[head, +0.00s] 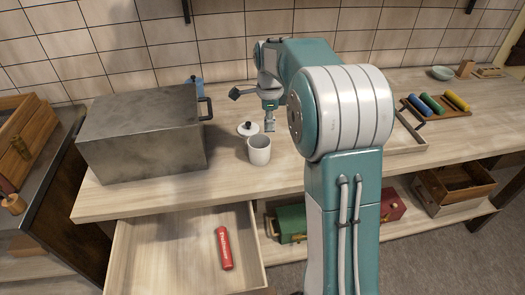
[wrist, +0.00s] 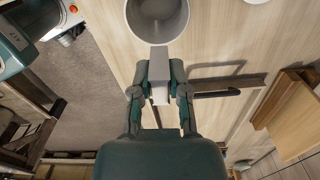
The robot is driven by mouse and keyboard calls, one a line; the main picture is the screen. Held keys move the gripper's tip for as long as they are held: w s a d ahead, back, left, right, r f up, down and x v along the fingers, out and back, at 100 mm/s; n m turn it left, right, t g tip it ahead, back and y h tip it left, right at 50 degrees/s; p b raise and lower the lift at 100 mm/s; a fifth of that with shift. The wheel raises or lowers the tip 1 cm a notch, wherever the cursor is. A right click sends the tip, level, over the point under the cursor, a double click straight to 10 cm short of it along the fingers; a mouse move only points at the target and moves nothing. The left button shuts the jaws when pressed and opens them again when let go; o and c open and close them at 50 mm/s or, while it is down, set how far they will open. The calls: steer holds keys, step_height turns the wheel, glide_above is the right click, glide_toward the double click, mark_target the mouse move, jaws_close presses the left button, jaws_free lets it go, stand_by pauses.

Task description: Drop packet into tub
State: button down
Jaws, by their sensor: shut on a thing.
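My gripper (head: 269,112) is above the worktop at the back, behind the white tub and a little to its right. In the wrist view my gripper (wrist: 159,88) is shut on a pale grey, narrow packet (wrist: 159,64). The packet also shows in the head view (head: 271,122), small and partly unclear. The white tub (head: 259,151) stands upright and open near the front edge of the worktop. In the wrist view the tub (wrist: 157,35) is at the top, just beyond the packet's end, and its visible inside looks empty.
A large metal box (head: 142,135) stands to the left. Below, an open drawer (head: 170,243) holds a red tube (head: 224,248). Coloured rollers (head: 432,103) lie on a wooden rack at right.

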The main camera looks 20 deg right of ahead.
steer(key=shift+a, duration=0.75)
steer(key=c, duration=0.5)
jaws_free()
steer(key=shift+a, duration=0.35)
steer(key=shift+c, duration=0.2)
steer(key=shift+d, duration=0.75)
step_height(320, 180, up, 12)
steer(key=shift+w+a+f, duration=0.1)
